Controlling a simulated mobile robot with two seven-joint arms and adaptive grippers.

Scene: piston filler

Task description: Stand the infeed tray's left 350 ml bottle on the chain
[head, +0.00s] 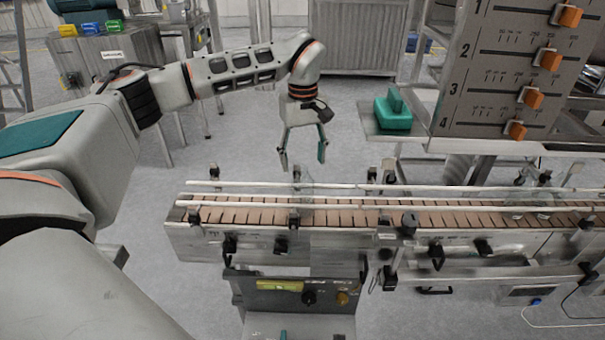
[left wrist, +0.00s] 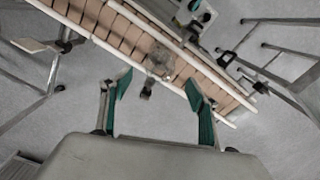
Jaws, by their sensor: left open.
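My left gripper (head: 303,158) is open and empty, pointing down just behind the chain conveyor. Its two teal-padded fingers also show wide apart in the left wrist view (left wrist: 157,92). A clear bottle (head: 303,183) appears to stand on the brown slatted chain (head: 345,216), between the guide rails, a little below and in front of the fingers. The left wrist view shows this bottle (left wrist: 160,62) from above, beyond the fingertips and apart from them. I cannot make out the infeed tray. My right gripper is not in view.
Guide rails (head: 440,203) run along both sides of the chain. More clear bottles (head: 543,203) stand on it at the far right. A numbered panel with orange knobs (head: 534,98) stands behind, beside a teal block (head: 393,114) on a shelf. Open floor lies behind the gripper.

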